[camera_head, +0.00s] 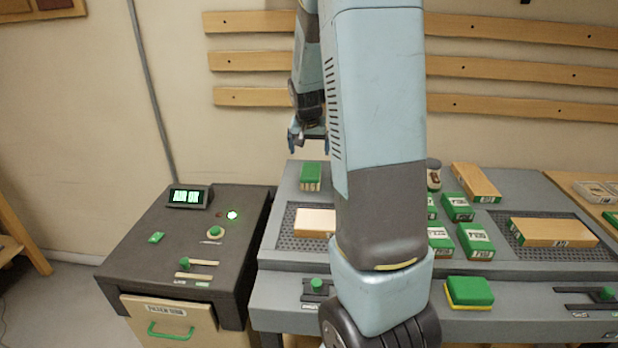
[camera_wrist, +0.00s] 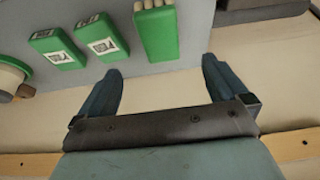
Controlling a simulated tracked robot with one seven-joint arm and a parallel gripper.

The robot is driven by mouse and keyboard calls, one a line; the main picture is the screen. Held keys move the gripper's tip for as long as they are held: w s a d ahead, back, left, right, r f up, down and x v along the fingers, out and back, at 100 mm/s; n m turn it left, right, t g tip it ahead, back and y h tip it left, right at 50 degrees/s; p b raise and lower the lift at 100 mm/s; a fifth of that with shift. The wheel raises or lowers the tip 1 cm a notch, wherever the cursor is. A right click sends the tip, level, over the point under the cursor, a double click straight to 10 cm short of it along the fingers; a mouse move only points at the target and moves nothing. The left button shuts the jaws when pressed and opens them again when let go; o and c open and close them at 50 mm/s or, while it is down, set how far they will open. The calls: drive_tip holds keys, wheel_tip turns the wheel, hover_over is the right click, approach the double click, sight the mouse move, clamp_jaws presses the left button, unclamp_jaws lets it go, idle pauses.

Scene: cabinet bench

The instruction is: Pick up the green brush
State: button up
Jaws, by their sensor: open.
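The green brush (camera_head: 311,174) stands on the back left of the grey bench, its green block on top and pale bristles showing at the front. My gripper (camera_head: 308,143) is open and empty, in the air above and a little behind the brush. In the wrist view my two fingers (camera_wrist: 162,68) are spread wide. The brush (camera_wrist: 157,32) shows there beyond the fingertips, roughly in line with the gap between them, and nothing touches it.
Several green boxes (camera_head: 458,207) stand right of my arm; two also show in the wrist view (camera_wrist: 102,38). A green and yellow sponge (camera_head: 469,291) lies at the bench front. A wooden block (camera_head: 553,232) lies on the right mat. The wall with wooden rails (camera_head: 252,61) is close behind.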

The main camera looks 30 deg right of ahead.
sight(310, 168)
drive_tip(key=shift+x, duration=6.65)
drive_tip(key=shift+f, duration=0.2)
drive_tip(key=c, duration=1.2)
drive_tip(key=shift+r, duration=0.35)
drive_tip(key=shift+c, duration=0.2)
wheel_tip(310, 168, up, 2)
drive_tip(key=shift+r, duration=0.2)
drive_tip(key=s+r, duration=0.1)
drive_tip(key=r, duration=0.1)
drive_tip(key=s+r, duration=0.2)
drive_tip(key=s+a+r, duration=0.1)
drive_tip(key=s+r, duration=0.1)
drive_tip(key=shift+s+a+r, duration=0.1)
drive_tip(key=shift+s+r, duration=0.05)
drive_tip(key=shift+r, duration=0.25)
drive_tip(key=s+a+r, duration=0.1)
drive_tip(key=s+r, duration=0.2)
drive_tip(key=s, duration=0.5)
drive_tip(key=shift+s+a+r, duration=0.25)
drive_tip(key=shift+a, duration=0.1)
